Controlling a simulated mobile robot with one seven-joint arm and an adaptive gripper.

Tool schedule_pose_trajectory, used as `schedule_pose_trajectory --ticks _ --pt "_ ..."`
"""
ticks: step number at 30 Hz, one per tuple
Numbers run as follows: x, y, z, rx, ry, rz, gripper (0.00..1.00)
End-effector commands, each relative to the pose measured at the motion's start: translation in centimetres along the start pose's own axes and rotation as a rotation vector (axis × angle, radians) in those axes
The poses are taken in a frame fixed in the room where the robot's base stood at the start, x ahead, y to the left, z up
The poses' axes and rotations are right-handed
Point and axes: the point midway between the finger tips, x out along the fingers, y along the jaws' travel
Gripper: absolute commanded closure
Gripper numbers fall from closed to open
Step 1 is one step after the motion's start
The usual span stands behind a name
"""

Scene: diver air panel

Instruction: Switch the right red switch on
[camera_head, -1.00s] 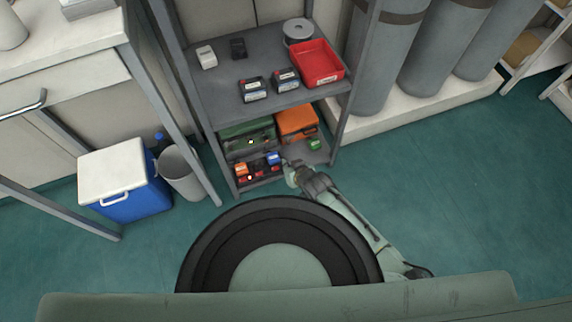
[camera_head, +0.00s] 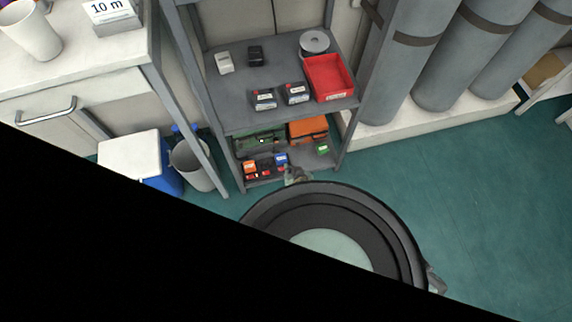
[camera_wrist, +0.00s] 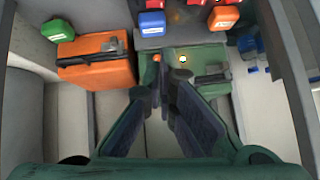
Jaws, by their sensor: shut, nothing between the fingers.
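Small red parts show on the low shelf's front in the head view. One red part (camera_head: 284,171) is below the blue box (camera_head: 281,159), another is below the orange box (camera_head: 249,167). They are too small to tell which is the right red switch or its position. In the wrist view a red part (camera_wrist: 196,2) is cut by the top edge, between the blue box (camera_wrist: 152,23) and the orange-red box (camera_wrist: 221,18). My gripper (camera_head: 297,174) is in front of the shelf, right of the red parts. Its fingers (camera_wrist: 166,75) are shut and empty.
A green case (camera_head: 260,143) with a small light and an orange case (camera_head: 308,130) stand behind on the same shelf. A small green box (camera_head: 323,149) is at right. The shelf above (camera_head: 235,105) and the rack's posts frame the space.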

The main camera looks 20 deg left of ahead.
Motion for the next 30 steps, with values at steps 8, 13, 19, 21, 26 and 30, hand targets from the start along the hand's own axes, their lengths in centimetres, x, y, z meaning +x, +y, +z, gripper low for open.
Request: schedule_pose_trajectory --ticks 8,13,19,21,26,30 --pt "0.8 0.0 0.0 0.001 0.000 0.000 1.00" --pt "3.3 -0.1 0.1 -0.002 0.000 -0.001 1.00" --pt "7.1 -0.1 0.1 -0.003 -0.001 -0.001 1.00" --pt "8.3 -0.1 0.1 -0.002 -0.001 -0.001 1.00" --pt "10.7 -0.1 0.5 0.000 -0.002 0.000 1.00" --pt "12.0 0.0 2.0 0.002 -0.001 0.000 1.00"
